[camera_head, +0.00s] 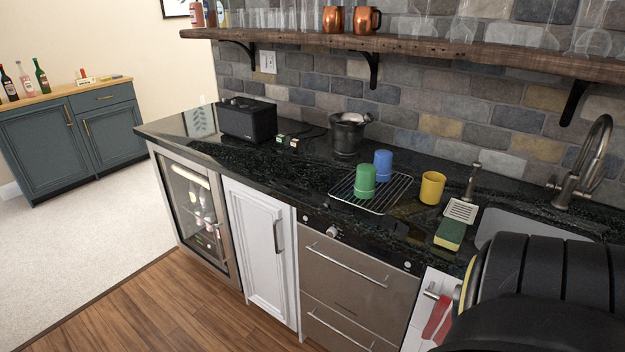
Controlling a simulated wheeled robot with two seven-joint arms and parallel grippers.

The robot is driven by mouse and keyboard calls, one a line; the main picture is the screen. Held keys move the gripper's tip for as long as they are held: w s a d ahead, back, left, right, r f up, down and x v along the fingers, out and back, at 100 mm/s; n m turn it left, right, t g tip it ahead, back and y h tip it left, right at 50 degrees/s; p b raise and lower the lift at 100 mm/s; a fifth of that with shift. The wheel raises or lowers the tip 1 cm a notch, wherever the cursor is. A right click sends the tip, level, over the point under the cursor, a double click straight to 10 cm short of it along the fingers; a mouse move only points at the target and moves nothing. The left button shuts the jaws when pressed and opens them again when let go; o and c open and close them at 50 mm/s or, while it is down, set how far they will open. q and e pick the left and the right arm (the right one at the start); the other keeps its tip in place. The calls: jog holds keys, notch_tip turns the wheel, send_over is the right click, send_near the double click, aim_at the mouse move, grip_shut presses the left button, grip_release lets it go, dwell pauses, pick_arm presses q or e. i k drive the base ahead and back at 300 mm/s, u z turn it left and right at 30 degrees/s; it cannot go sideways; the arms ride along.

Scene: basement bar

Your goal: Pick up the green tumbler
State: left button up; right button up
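My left gripper is not in view.
A yellow mug (432,187) stands right of the rack. A green and yellow sponge (450,234), a sink (530,224) and a tall faucet (588,165) are farther right. A metal bucket (346,138) stands behind the rack. A wooden shelf (440,50) overhangs the counter.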

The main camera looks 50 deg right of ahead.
aim_at(365, 178)
jog(key=z, duration=0.1)
jog(key=i, duration=0.85)
jog(key=z, duration=1.15)
jog(key=i, duration=1.25)
jog(key=z, duration=1.3)
